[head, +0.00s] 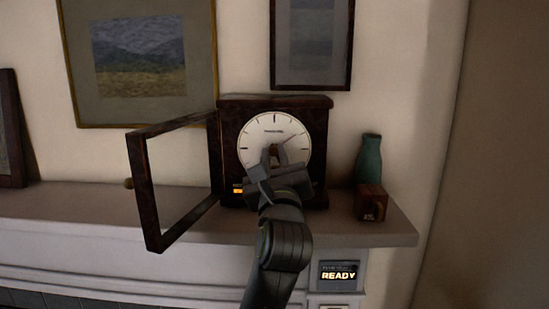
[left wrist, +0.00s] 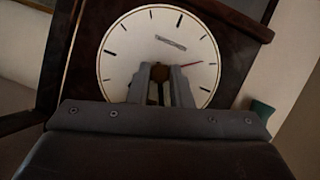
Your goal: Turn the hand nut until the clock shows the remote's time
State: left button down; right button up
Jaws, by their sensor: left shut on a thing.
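The dark wooden clock (head: 228,128) stands on the mantel with its glazed door (head: 147,190) swung open to the left. Its white dial (head: 255,130) has dark tick marks; a thin hand points to the upper right in the head view. In the left wrist view a thin red hand (left wrist: 192,65) points right from near the centre. My left gripper (head: 273,155) is at the dial centre, its fingers shut on the small brownish hand nut (left wrist: 157,91). The gripper hides the dial's lower middle and any other hand there. My right gripper is not in view. I cannot make out a remote for certain.
A small brown box (head: 371,203) with tiny unreadable light marks stands right of the clock, before a green vase (head: 370,158). A panel reading READY (head: 338,275) is below the mantel (head: 400,234). A small orange display (head: 238,190) glows at the clock's lower left. Framed pictures hang behind.

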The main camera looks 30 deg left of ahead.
pick_arm(q)
jog(key=shift+r+m+p, duration=0.1)
jog(key=shift+m+p, duration=0.4)
jog(key=shift+m, duration=0.1)
jog(key=c, duration=1.3)
grip_release()
jog(key=b+v, duration=1.7)
jog(key=b, duration=0.4)
jog(key=shift+s, duration=0.3)
jog(key=shift+a, duration=0.1)
